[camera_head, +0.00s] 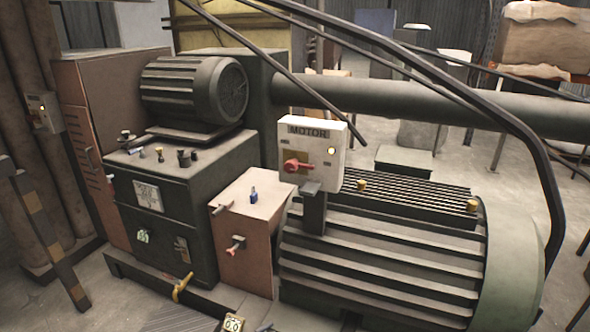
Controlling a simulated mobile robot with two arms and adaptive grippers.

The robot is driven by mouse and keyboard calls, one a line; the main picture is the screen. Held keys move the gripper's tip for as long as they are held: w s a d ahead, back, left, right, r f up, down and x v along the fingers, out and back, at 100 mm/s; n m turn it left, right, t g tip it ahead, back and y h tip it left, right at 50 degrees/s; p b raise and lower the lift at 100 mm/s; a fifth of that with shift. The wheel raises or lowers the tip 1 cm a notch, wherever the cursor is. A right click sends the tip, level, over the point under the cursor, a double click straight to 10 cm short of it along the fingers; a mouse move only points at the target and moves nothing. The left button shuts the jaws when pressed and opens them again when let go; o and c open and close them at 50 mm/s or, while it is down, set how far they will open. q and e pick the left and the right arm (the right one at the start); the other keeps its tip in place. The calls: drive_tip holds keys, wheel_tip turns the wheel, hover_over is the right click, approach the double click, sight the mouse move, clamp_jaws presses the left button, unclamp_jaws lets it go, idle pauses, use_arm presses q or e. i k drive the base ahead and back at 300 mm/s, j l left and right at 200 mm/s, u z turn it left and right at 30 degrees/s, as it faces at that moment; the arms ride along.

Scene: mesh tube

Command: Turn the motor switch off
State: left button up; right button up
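The motor switch (316,148) is a white box labelled MOTOR, mounted on a dark post above the large finned motor (385,252). Its red handle (297,165) lies roughly sideways, with its red knob toward the left. The small lettering beside the handle is too blurred to read. Neither of my grippers shows in the head view.
Dark hoses (443,77) arch over the motor and behind the switch box. A reddish box (248,228) with small levers and a dark control cabinet (165,212) stand to the left. Another switch box (43,113) with a lamp hangs at far left.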

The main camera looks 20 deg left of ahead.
sight(293, 165)
drive_tip(key=i+j+u, duration=0.1)
drive_tip(key=u, duration=0.65)
drive_tip(key=i+j, duration=0.05)
drive_tip(key=j, duration=0.05)
